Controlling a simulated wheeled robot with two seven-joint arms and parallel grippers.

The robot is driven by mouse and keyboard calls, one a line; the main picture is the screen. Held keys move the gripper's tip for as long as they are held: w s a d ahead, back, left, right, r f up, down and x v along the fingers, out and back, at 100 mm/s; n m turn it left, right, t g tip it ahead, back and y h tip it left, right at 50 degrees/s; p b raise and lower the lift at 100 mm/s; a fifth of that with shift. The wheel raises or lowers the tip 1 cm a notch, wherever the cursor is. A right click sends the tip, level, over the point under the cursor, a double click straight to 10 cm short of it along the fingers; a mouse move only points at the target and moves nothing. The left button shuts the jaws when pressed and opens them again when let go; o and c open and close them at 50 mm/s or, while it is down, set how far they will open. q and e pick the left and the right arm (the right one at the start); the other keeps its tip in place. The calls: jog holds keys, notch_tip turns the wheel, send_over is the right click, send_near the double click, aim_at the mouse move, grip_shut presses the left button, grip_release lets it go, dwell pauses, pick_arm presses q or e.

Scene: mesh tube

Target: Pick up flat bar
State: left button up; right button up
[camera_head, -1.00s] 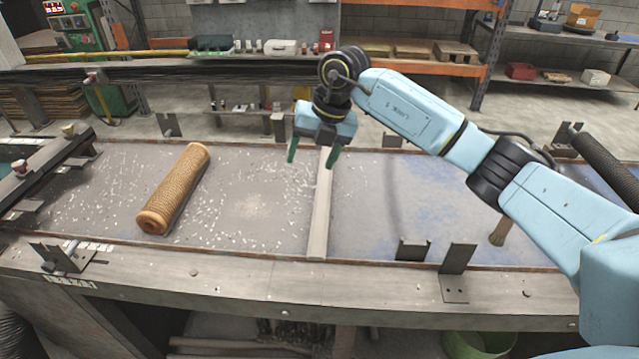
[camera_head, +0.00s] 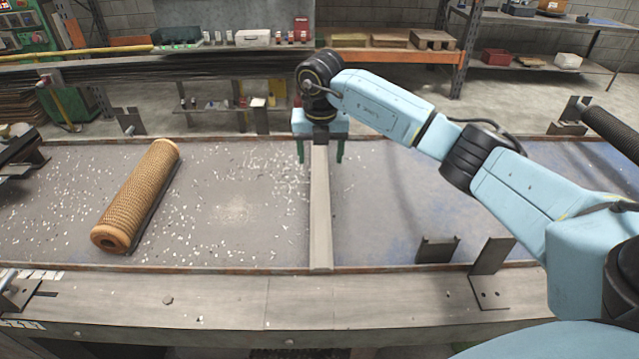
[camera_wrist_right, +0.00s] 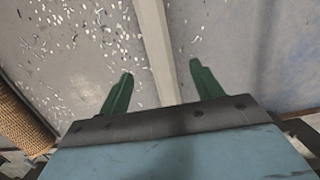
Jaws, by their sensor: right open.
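The flat bar (camera_head: 320,215) is a long, narrow grey strip lying across the table from the front edge toward the back. My right gripper (camera_head: 321,158) is open above the bar's far part, with one green finger on each side of it. In the right wrist view the bar (camera_wrist_right: 158,50) runs between the two spread fingers of the gripper (camera_wrist_right: 160,88). I cannot tell how high the fingertips are above the table. My left gripper is not in view.
A tan mesh tube (camera_head: 138,198) lies on the table to the left. Upright metal brackets (camera_head: 488,270) stand on the front edge at right. White chips are scattered over the table (camera_head: 235,235). A dark roller (camera_head: 612,132) is at the far right.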

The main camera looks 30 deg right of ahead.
aim_at(320, 180)
jog(key=shift+w+d+f, duration=0.1)
jog(key=shift+w+f, duration=0.1)
jog(key=shift+f, duration=0.75)
jog(key=shift+w+f, duration=0.2)
jog(key=shift+f, duration=2.5)
jog(key=shift+c, duration=0.4)
grip_shut()
jog(key=shift+d+r, duration=0.1)
jog(key=shift+r, duration=0.05)
